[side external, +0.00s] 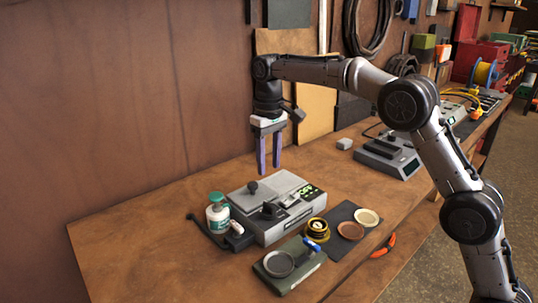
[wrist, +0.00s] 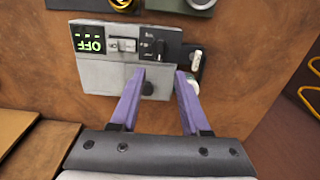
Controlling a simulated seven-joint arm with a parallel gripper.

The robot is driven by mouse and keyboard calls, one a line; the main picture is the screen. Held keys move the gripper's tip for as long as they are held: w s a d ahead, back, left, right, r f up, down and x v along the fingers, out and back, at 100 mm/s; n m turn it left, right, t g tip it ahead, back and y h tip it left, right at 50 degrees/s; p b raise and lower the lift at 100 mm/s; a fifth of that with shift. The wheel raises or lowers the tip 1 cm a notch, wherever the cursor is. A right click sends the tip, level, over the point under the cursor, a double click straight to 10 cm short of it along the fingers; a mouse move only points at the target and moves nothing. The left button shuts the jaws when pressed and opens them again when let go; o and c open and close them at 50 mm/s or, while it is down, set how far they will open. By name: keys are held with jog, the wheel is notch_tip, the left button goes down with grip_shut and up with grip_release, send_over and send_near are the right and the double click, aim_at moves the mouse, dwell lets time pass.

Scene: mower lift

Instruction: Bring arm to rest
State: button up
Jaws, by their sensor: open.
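My gripper (side external: 269,168) hangs downward, open and empty, above the back of the workbench in the side view. Its two purple fingers also show apart in the wrist view (wrist: 160,78). Below and in front of it stands a grey control box (side external: 283,222) with a dark knob on top and a green display. In the wrist view the box (wrist: 105,85) lies beyond the fingertips, and its display reads OFF (wrist: 89,45). The fingers look clear of the box in the side view.
A white and green bottle (side external: 217,213) stands left of the box. A small dish (side external: 279,263) on a base, a yellow-black round part (side external: 317,229) and two discs on a dark mat (side external: 338,212) lie in front. Another grey device (side external: 388,155) stands right. The bench's left end is clear.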

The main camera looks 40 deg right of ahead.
jog(key=shift+r, duration=0.9)
jog(key=s+d+r+t, duration=0.2)
jog(key=s+r, duration=0.5)
jog(key=r, duration=0.3)
jog(key=s+d+r+t, duration=0.1)
jog(key=s+r+t, duration=0.15)
jog(key=s, duration=1.05)
jog(key=s+f+t, duration=0.1)
jog(key=s+f, duration=1.3)
jog(key=s, duration=0.1)
jog(key=shift+s+d+f, duration=0.3)
jog(key=shift+d+f, duration=0.1)
jog(key=shift+d, duration=0.05)
